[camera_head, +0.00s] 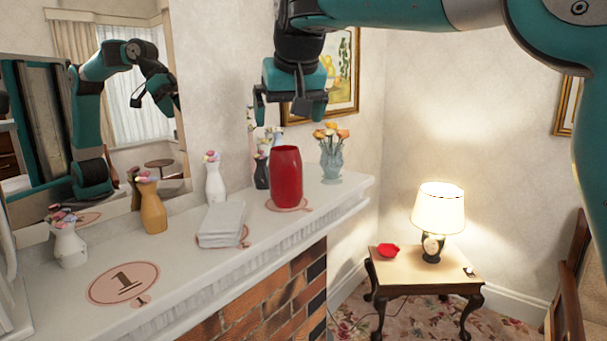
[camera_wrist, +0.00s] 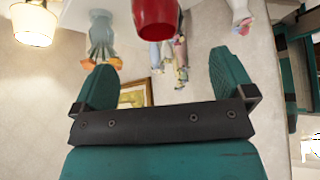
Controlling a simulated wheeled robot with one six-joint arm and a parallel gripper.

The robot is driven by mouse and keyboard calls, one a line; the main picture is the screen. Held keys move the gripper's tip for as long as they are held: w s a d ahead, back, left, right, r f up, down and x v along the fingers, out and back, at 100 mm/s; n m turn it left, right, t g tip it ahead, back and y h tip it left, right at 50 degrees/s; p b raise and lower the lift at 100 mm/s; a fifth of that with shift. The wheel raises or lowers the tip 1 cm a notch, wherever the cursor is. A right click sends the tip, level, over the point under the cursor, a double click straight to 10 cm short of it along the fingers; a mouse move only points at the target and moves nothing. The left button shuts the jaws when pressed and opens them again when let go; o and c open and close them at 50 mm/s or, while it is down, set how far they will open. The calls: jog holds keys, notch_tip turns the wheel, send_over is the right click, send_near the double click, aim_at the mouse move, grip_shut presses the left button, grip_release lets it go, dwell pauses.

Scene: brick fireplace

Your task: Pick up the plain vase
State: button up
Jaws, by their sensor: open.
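A plain red vase (camera_head: 285,178), without flowers, stands upright on a round pink marker on the white mantel (camera_head: 185,258). My gripper (camera_head: 290,112) is open and empty, above the red vase and apart from it. In the wrist view the red vase (camera_wrist: 156,20) shows at the top middle, partly cut off by the frame edge. It lies beyond the two spread fingers of my gripper (camera_wrist: 163,72).
A blue-grey vase with orange flowers (camera_head: 331,160) stands right of the red vase, a dark vase (camera_head: 261,172) behind it. White vases (camera_head: 215,185), a tan vase (camera_head: 152,208) and stacked white books (camera_head: 222,225) are left. A mirror backs the mantel. A lamp (camera_head: 438,212) stands on a side table.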

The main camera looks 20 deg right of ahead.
aim_at(287, 149)
jog(key=x, duration=0.2)
jog(key=p+x, duration=0.1)
jog(key=x, duration=0.3)
jog(key=shift+w+d+f, duration=0.15)
jog(key=shift+d, duration=0.2)
jog(key=p+x, duration=0.3)
jog(key=x, duration=0.1)
jog(key=shift+w+d, duration=0.1)
jog(key=shift+w, duration=0.15)
jog(key=shift+w+f, duration=0.25)
jog(key=shift+f, duration=0.2)
jog(key=shift+r, duration=0.1)
jog(key=c, duration=1.1)
